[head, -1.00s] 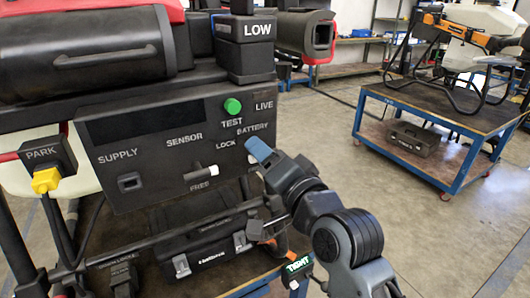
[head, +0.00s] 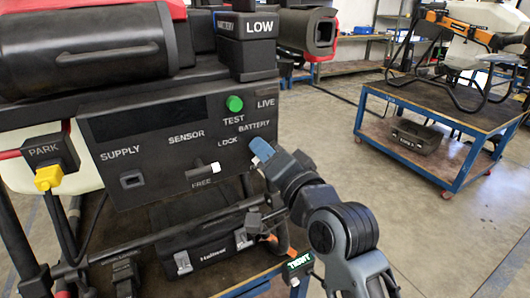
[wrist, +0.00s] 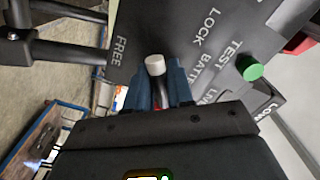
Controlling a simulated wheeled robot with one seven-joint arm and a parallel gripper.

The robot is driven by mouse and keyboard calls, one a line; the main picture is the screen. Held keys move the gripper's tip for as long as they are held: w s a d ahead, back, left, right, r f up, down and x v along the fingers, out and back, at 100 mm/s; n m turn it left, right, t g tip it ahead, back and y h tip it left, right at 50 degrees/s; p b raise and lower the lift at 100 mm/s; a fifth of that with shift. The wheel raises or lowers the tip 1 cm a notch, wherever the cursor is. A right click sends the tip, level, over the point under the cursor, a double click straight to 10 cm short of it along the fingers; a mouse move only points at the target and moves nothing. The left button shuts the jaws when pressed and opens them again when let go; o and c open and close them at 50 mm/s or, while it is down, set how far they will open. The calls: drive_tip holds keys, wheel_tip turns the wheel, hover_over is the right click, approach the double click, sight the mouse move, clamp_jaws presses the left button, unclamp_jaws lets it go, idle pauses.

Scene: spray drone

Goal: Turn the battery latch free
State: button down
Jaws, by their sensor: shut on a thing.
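The dark control panel (head: 110,195) carries the labels BATTERY, LOCK and FREE. My gripper (head: 262,150), with blue fingertips, is at the panel's right part, just below the BATTERY label. A white-tipped lever (head: 215,167) shows left of my gripper, above FREE. A white cap (wrist: 155,65) also shows just beyond the fingertips in the wrist view; I cannot tell whether it belongs to the held part.
A green TEST button (head: 234,103) is above my gripper. A black box marked LOW (head: 248,50) stands above the panel. A black case (head: 205,250) lies below. A green TIGHT tag (head: 299,262) is near my arm. A blue cart (head: 400,97) stands farther right across open floor.

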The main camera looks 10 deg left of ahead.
drive_tip(key=shift+n, duration=0.3)
drive_tip(key=n+b, duration=0.2)
drive_tip(key=n, duration=0.1)
drive_tip(key=shift+f+n+b, duration=0.1)
drive_tip(key=shift+n+b, duration=0.2)
drive_tip(key=n+b, duration=0.2)
drive_tip(key=n, duration=0.1)
drive_tip(key=shift+n, duration=0.3)
drive_tip(key=n+b, duration=0.2)
drive_tip(key=n, duration=0.2)
drive_tip(key=shift+n+b, duration=0.3)
drive_tip(key=shift+b, duration=0.05)
drive_tip(key=c, duration=1.9)
unclamp_jaws()
drive_tip(key=n+b, duration=0.1)
drive_tip(key=n, duration=0.2)
drive_tip(key=shift+b, duration=0.35)
drive_tip(key=shift+o, duration=0.9)
drive_tip(key=shift+n+b, duration=0.6)
drive_tip(key=shift+n, duration=0.6)
drive_tip(key=o, duration=0.9)
